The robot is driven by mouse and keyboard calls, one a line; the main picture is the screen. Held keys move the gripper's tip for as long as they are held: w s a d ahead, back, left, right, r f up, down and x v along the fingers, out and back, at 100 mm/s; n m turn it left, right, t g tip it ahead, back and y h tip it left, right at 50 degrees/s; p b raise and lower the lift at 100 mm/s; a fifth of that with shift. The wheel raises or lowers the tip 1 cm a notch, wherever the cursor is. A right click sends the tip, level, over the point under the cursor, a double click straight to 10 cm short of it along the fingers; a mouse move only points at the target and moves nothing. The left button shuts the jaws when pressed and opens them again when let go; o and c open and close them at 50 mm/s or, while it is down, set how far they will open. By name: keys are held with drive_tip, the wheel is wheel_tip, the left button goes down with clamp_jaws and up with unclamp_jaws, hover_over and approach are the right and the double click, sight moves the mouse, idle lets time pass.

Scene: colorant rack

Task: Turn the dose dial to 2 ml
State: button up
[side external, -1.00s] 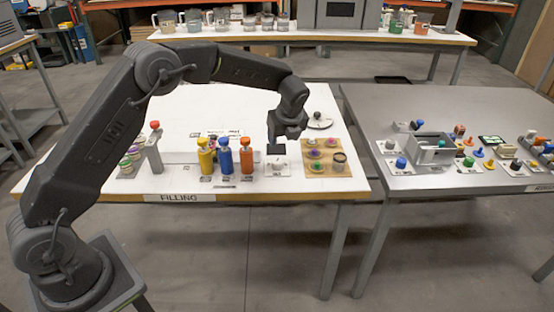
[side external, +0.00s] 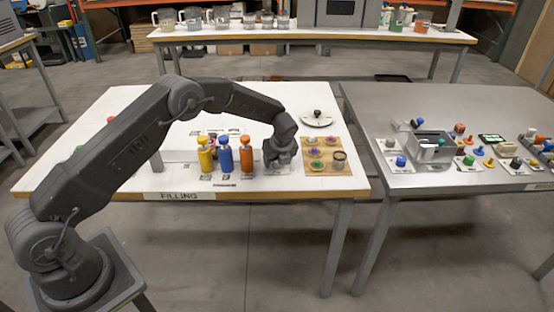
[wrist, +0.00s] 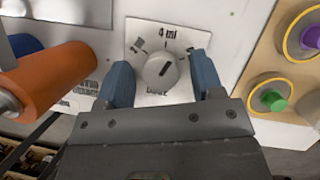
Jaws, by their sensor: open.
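The dose dial (wrist: 160,69) is a round light-grey knob with a dark pointer line, on a white plate (wrist: 142,30) marked "4 ml" at the top. Its pointer line tilts a little right of straight up in the wrist view. My gripper (wrist: 163,72) is open, with one blue-grey finger on each side of the dial and a gap visible around the knob. The lower lettering on the plate is partly covered. In the side external view my gripper (side external: 280,162) is low over the plate and hides the dial.
An orange bottle (wrist: 55,75) stands close left of the dial, beside blue (side external: 225,155) and yellow (side external: 205,155) ones. A wooden board (side external: 322,143) with colored-knob pots and a cup (side external: 339,160) lies close right. A round plate with a black knob (side external: 318,118) sits behind.

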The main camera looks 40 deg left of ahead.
drive_tip(key=c, duration=0.9)
drive_tip(key=shift+n, duration=0.4)
drive_tip(key=n+g, duration=0.1)
drive_tip(key=n, duration=0.1)
drive_tip(key=n+g, duration=0.1)
drive_tip(key=n, duration=0.1)
drive_tip(key=shift+w+n+y, duration=0.1)
drive_tip(key=shift+n+y, duration=0.2)
drive_tip(key=shift+n, duration=0.1)
drive_tip(key=n+g, duration=0.1)
drive_tip(key=n, duration=0.2)
drive_tip(key=n+g, duration=0.1)
drive_tip(key=n, duration=0.2)
drive_tip(key=shift+h, duration=0.4)
drive_tip(key=shift+n+g, duration=0.3)
drive_tip(key=o, duration=0.9)
